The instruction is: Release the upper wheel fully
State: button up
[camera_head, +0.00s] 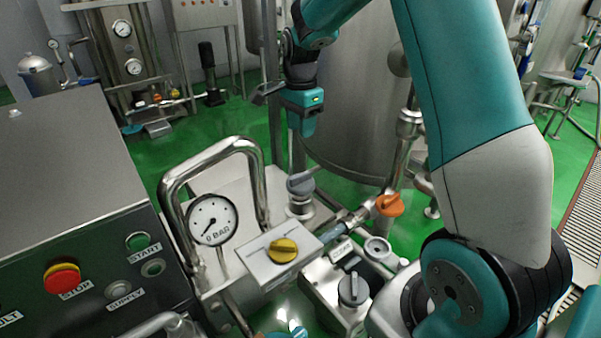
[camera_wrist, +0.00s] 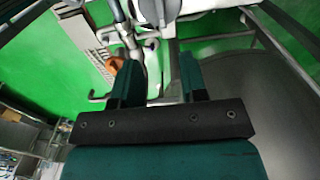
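My gripper (camera_head: 308,130) hangs from my arm at the upper middle of the head view, its fingers pointing down. In the wrist view its two dark teal fingers (camera_wrist: 160,70) stand apart with an empty gap between them. A grey round knob (camera_head: 300,183) on a short steel valve body sits below the gripper and apart from it. A second, dark grey knob (camera_head: 354,288) sits lower and nearer. I cannot tell for sure which one is the upper wheel.
A yellow knob (camera_head: 284,250) on a metal box and an orange valve handle (camera_head: 389,204) are close by. A pressure gauge (camera_head: 212,219) stands inside a bent steel tube frame. A large steel tank (camera_head: 362,90) is behind. A control panel with a red stop button (camera_head: 62,278) is at left.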

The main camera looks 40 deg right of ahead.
aim_at(300, 175)
notch_tip(300, 175, down, 14)
jog(key=shift+a+f+p, duration=0.1)
jog(key=shift+f+p, duration=0.05)
jog(key=shift+p, duration=0.5)
jog(key=shift+c, duration=0.2)
grip_shut()
